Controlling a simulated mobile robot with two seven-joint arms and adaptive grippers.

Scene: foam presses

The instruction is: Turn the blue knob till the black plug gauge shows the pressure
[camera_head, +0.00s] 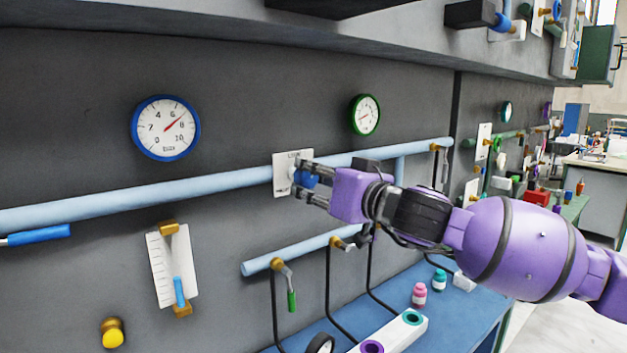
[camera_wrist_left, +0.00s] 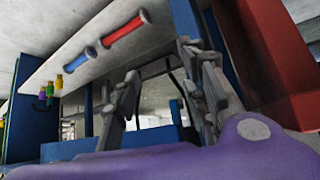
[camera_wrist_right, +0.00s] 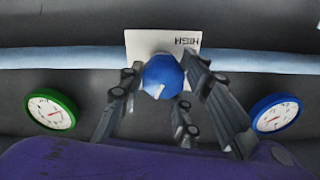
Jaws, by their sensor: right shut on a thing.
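The blue knob (camera_head: 309,180) sits on a white plate (camera_head: 281,185) on the upper pale-blue pipe. My right gripper (camera_head: 312,187) is shut on it from the right, hiding part of it. In the right wrist view the knob (camera_wrist_right: 162,77) has a white mark and lies between the fingers. A dark-rimmed round thing (camera_head: 320,344), perhaps the black plug gauge, is cut off by the bottom edge; its reading cannot be seen. My left gripper (camera_wrist_left: 160,100) shows only in the left wrist view, open and empty.
A blue-rimmed gauge (camera_head: 165,128) and a green-rimmed gauge (camera_head: 365,114) hang above the pipe. Below are a lower pipe (camera_head: 300,250) with a green-handled lever (camera_head: 291,299), a slider plate (camera_head: 160,268) and a yellow button (camera_head: 112,334). Small bottles stand on the blue bench (camera_head: 455,312).

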